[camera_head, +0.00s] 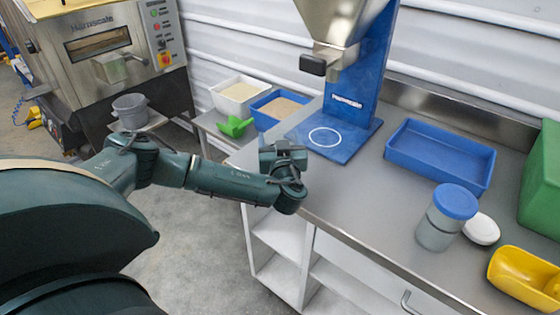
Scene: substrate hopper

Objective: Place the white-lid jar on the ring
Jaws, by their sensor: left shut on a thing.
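My left gripper (283,160) is at the bench's front left edge, just left of the blue base plate. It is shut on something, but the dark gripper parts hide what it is. The white ring (324,137) is marked on the blue base plate (345,149) under the hopper spout, and nothing stands on it. A grey see-through jar (438,232) with a blue lid (456,201) stands upright on the right of the bench. A white round disc (482,229) shows low beside it; I cannot tell whether it is a loose lid. No white-lid jar is clearly visible. My right gripper is out of view.
The hopper (335,20) and its blue column (362,75) rise behind the ring. A blue tray (440,165), yellow scoop (520,280) and green bin (543,185) occupy the right side. Bare bench (365,195) lies between ring and jar. Filled trays and a green scoop (235,127) stand left.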

